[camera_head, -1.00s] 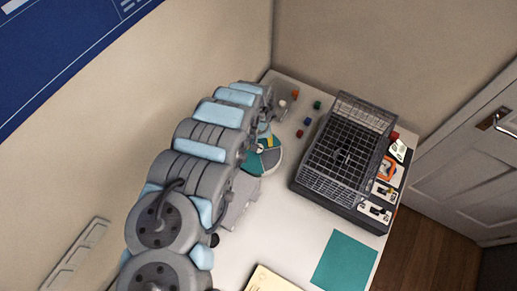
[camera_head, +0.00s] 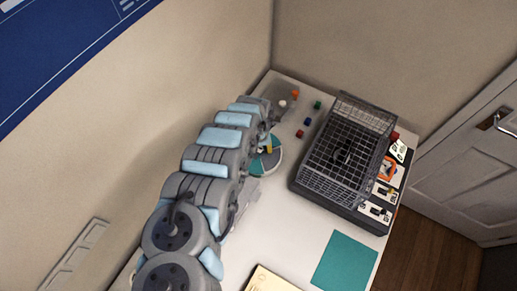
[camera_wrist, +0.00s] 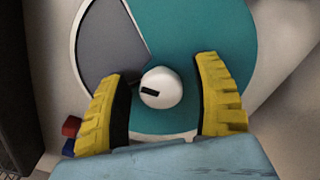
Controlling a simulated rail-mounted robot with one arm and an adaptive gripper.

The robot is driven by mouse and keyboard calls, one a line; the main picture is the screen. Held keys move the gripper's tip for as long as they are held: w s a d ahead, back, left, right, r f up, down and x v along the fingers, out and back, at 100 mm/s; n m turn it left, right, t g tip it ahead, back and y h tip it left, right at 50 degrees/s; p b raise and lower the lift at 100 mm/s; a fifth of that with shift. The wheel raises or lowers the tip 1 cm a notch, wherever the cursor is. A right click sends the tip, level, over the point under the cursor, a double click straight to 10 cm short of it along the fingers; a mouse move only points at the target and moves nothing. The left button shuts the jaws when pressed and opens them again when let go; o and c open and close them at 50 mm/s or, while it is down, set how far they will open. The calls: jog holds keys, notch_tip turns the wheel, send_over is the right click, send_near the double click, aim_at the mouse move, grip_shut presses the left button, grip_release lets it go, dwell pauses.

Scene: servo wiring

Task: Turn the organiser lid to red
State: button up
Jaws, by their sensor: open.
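The organiser lid is a round disc, mostly teal with a grey sector, and it fills much of the wrist view (camera_wrist: 200,25). In the head view the lid (camera_head: 268,164) shows beside my arm, partly hidden by it. A white round knob (camera_wrist: 161,88) with a short black mark sits at the disc's centre in the wrist view. My gripper (camera_wrist: 160,80) is open, with one yellow ribbed finger on each side of the knob and a gap on both sides. I cannot tell the height of the fingers over the lid. No red sector shows on the disc.
A red block (camera_wrist: 71,126) lies near the lid. Small orange (camera_head: 295,94), green (camera_head: 317,105) and blue (camera_head: 307,121) blocks lie behind it. A wire basket (camera_head: 345,155) stands to the right. A teal mat (camera_head: 345,260) lies at the front; the table between is clear.

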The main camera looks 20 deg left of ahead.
grip_shut()
jog(key=shift+n, duration=0.3)
